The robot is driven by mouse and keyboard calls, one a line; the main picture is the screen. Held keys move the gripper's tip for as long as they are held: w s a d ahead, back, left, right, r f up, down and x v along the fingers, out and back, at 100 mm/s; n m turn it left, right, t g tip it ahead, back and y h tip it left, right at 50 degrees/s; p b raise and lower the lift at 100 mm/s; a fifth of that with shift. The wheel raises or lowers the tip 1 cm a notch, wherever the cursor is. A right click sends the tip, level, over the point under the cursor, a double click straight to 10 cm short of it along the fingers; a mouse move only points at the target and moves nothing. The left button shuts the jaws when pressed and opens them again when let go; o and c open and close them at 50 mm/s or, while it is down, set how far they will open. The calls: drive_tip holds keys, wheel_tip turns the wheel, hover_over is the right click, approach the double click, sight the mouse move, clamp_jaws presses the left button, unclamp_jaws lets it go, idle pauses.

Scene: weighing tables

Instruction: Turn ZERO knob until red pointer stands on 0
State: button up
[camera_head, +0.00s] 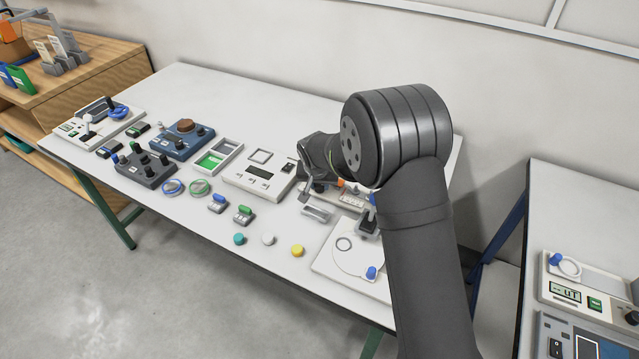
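My arm reaches in from the lower right, and its large dark joint covers the back right part of the table. My gripper (305,192) points down beside the right end of a white device with a display (260,174). Its fingers are small and partly dark against the devices, so I cannot tell whether they are open or shut or touching anything. A light panel with an orange part (342,183) lies just right of the gripper, partly hidden by my arm. I cannot make out the ZERO knob, the red pointer or a 0 mark at this size.
Teal, white and yellow pucks (297,251) lie near the front edge. A white plate with a ring (343,262) is at front right. A second table (575,200) stands at right.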

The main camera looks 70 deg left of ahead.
drive_tip(key=shift+n+g, duration=0.4)
drive_tip(key=shift+n, duration=0.9)
drive_tip(key=o, duration=1)
drive_tip(key=shift+w, duration=0.1)
